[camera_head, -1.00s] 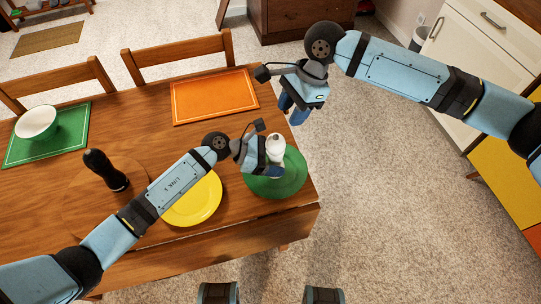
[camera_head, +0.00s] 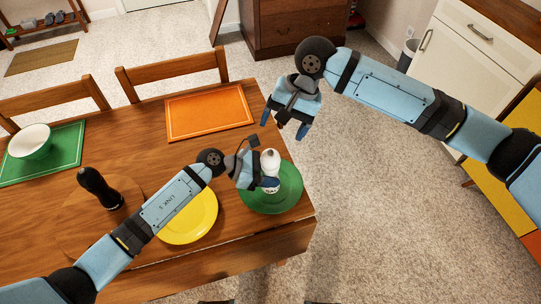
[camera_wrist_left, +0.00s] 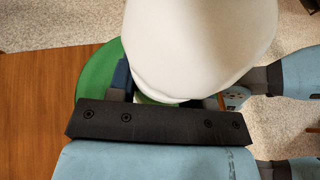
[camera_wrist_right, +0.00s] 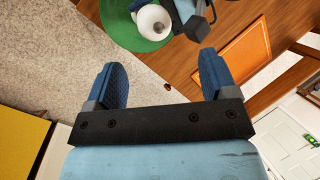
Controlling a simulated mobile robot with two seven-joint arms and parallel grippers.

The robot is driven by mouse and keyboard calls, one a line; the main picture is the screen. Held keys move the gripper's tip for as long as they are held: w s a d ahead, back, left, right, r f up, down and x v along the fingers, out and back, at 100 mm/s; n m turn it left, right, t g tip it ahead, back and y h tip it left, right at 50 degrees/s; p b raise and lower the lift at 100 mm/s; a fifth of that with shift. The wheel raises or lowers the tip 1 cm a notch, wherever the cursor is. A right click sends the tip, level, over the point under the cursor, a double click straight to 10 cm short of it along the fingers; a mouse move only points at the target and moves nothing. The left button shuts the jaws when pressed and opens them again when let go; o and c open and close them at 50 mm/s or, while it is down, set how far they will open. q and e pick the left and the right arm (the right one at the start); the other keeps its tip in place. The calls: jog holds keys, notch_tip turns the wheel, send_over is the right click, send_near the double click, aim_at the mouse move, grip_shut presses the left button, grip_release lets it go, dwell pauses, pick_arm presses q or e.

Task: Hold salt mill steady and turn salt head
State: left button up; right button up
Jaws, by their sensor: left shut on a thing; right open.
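The white salt mill (camera_head: 269,163) stands over the green plate (camera_head: 288,192) at the table's right corner. My left gripper (camera_head: 262,183) is shut on its lower body from the left. In the left wrist view the mill's white head (camera_wrist_left: 200,40) fills the top and hides most of the fingers. My right gripper (camera_head: 284,124) is open and empty, above and to the right of the mill, with its fingers pointing down. In the right wrist view the mill's head (camera_wrist_right: 153,22) shows beyond the spread fingers (camera_wrist_right: 163,82). I cannot tell whether the mill touches the plate.
A dark pepper mill (camera_head: 100,190) stands on a round wooden board (camera_head: 76,214). A yellow plate (camera_head: 190,225) lies under my left arm. An orange placemat (camera_head: 208,112) and a white-green bowl (camera_head: 30,142) are farther back. Chairs (camera_head: 175,72) line the far side. Right of the table is open floor.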

aim_at(274, 151)
jog(key=a+f+n, duration=0.1)
jog(key=f+n, duration=0.2)
jog(key=n, duration=0.5)
jog(key=s+a+f+n, duration=0.1)
jog(key=f+n, duration=0.3)
jog(key=n, duration=0.4)
jog(key=a+f+n, duration=0.1)
jog(key=f+n, duration=0.2)
jog(key=n, duration=0.5)
jog(key=shift+s+f+y, duration=0.2)
jog(key=shift+s+y, duration=0.05)
jog(key=shift+y, duration=0.05)
jog(key=c, duration=0.9)
